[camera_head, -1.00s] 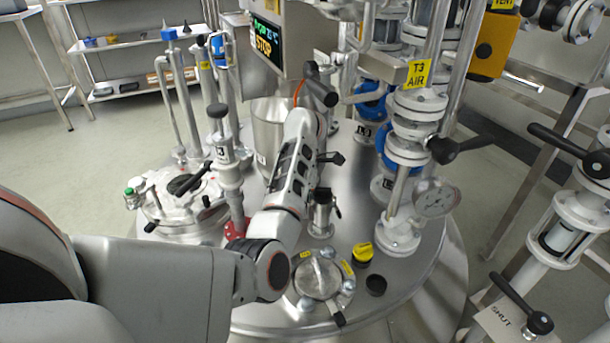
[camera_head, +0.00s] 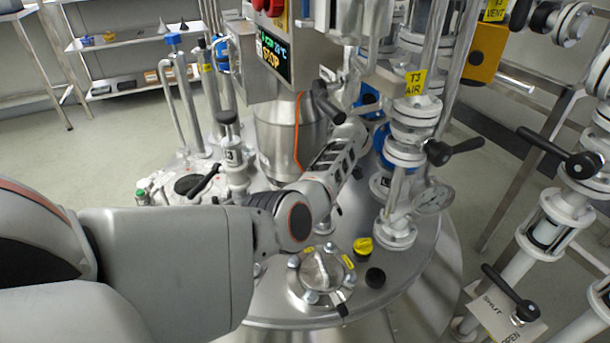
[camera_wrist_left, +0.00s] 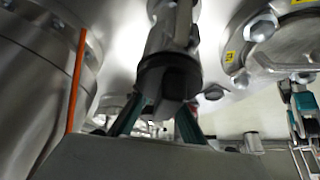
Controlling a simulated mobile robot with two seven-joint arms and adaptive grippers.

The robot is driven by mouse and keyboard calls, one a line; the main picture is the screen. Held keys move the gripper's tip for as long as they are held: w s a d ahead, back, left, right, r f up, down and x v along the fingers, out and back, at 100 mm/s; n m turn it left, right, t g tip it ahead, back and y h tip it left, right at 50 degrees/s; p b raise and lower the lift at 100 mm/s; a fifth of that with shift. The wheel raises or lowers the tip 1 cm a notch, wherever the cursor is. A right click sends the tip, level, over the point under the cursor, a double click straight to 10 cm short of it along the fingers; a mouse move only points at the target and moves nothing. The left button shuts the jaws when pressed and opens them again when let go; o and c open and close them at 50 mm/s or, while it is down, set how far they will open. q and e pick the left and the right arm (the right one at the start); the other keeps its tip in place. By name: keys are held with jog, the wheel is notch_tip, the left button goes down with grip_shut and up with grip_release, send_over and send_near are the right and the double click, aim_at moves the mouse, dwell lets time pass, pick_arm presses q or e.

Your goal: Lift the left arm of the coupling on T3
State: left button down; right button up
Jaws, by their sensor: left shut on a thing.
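The coupling (camera_wrist_left: 178,30) on T3 is a silver upright fitting with a dark end, close in front of the left wrist camera. In the head view my left arm hides most of it; only its foot (camera_head: 325,228) shows on the vessel lid. My left gripper (camera_wrist_left: 160,105) has its teal-padded fingers drawn together at the dark end, shut on the coupling's left arm. The held arm itself is largely hidden, and its angle cannot be told.
A steel cone-bottomed body (camera_head: 290,130) with an orange cable stands close behind my wrist. A round bolted cover (camera_head: 320,272) and a yellow cap (camera_head: 363,246) lie in front.

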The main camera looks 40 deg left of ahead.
pick_arm(q)
jog(key=shift+s+f, duration=0.1)
jog(key=c, duration=2)
grip_release()
jog(key=shift+a, duration=0.1)
jog(key=shift+r, duration=0.6)
notch_tip(320, 180, up, 9)
jog(key=shift+f, duration=0.1)
